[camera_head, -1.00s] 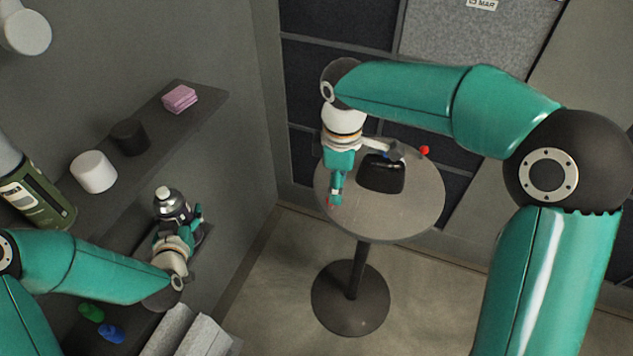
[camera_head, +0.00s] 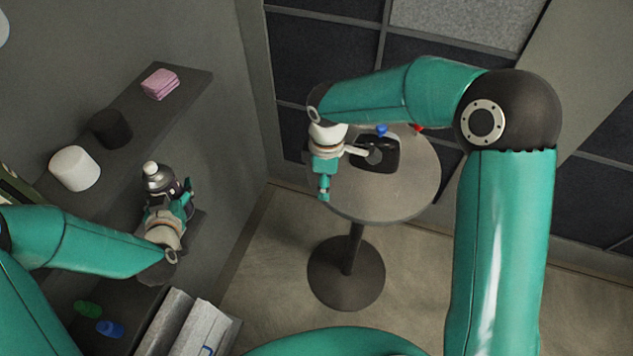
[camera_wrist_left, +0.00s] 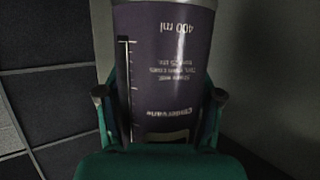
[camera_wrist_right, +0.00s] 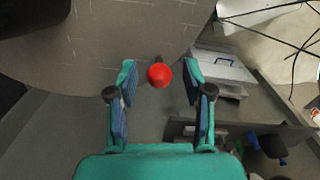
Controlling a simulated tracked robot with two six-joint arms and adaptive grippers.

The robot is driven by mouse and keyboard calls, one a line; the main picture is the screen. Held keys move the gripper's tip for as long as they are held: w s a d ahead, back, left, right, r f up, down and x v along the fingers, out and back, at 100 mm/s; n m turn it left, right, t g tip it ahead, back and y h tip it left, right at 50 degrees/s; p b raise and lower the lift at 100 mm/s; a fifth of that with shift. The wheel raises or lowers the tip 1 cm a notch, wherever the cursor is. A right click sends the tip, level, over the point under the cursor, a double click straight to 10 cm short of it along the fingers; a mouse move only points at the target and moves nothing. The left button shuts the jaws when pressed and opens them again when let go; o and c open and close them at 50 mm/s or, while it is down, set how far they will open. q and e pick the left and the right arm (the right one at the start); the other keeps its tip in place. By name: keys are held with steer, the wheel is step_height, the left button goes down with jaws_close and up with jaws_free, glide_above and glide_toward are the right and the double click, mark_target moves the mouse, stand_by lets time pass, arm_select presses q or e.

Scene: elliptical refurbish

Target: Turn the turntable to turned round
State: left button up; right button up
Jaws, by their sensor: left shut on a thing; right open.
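The round grey turntable (camera_head: 415,185) stands on a dark pedestal. A black device (camera_head: 393,150) with a pale bar sits on it. A red knob (camera_head: 418,127) and a blue knob (camera_head: 382,130) show beyond the device. My right gripper (camera_head: 323,195) points down at the table's left edge. In the right wrist view its open fingers (camera_wrist_right: 159,75) have a red ball (camera_wrist_right: 159,75) between their tips, beside the table rim; contact cannot be told. My left gripper (camera_head: 166,208) is shut on a dark spray can (camera_head: 158,178) with a white cap, marked 400 ml in the left wrist view (camera_wrist_left: 165,70).
A wall shelf (camera_head: 185,95) at left holds a pink stack (camera_head: 160,84), a black pot (camera_head: 111,128) and a white pot (camera_head: 75,168). Below it lie a green item (camera_head: 87,308), a blue item (camera_head: 110,328) and pale boxes (camera_head: 200,330). The floor around the pedestal is clear.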

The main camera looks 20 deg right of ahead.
steer(key=shift+f, duration=0.85)
steer(key=shift+c, duration=0.4)
jaws_close()
steer(key=shift+d, duration=0.15)
steer(key=shift+s, duration=0.1)
